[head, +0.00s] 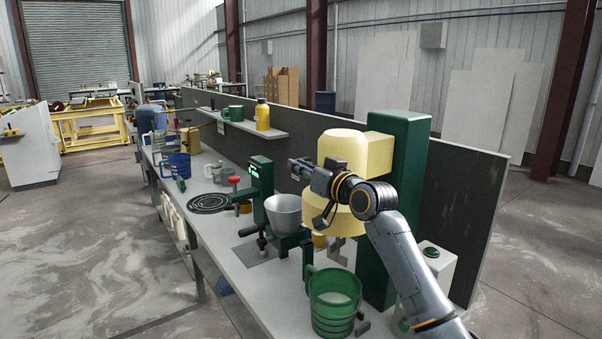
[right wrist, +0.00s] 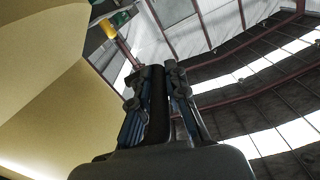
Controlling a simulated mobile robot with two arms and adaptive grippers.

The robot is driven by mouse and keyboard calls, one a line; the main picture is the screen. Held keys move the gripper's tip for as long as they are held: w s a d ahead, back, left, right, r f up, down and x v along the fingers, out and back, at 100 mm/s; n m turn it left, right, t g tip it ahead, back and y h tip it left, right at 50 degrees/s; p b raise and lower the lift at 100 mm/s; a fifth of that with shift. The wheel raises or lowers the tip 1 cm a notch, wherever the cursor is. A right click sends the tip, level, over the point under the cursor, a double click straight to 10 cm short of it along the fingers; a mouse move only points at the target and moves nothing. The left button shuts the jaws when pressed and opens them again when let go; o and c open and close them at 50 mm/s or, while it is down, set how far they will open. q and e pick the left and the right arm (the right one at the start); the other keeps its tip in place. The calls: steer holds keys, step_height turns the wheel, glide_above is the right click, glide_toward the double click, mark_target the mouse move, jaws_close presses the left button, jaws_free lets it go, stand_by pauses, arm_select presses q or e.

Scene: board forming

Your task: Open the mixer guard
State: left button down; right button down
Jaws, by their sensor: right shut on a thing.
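The mixer has a dark green column (head: 398,190) and a rounded yellow head (head: 345,150); its head fills the left of the right wrist view (right wrist: 45,95). A green banded, see-through vessel or cage (head: 335,302) stands below the head; I cannot tell whether it is the guard. My right gripper (head: 297,168) is in front of the yellow head, fingers pointing left. In the right wrist view, its fingers (right wrist: 158,78) are shut on a dark bar (right wrist: 157,108). What the bar belongs to is hidden. My left gripper is not in view.
A grey bowl (head: 284,212) on a green stand is left of the mixer. A shelf (head: 240,125) holds a green mug (head: 233,113) and a yellow bottle (head: 262,115). A black coil plate (head: 208,202) lies on the bench. A grey button box (head: 437,268) is at the right.

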steer(key=c, duration=1.3)
jaws_free()
steer(key=shift+c, duration=0.2)
steer(key=shift+f, duration=0.1)
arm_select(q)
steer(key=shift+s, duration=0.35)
arm_select(e)
steer(key=v, duration=1.2)
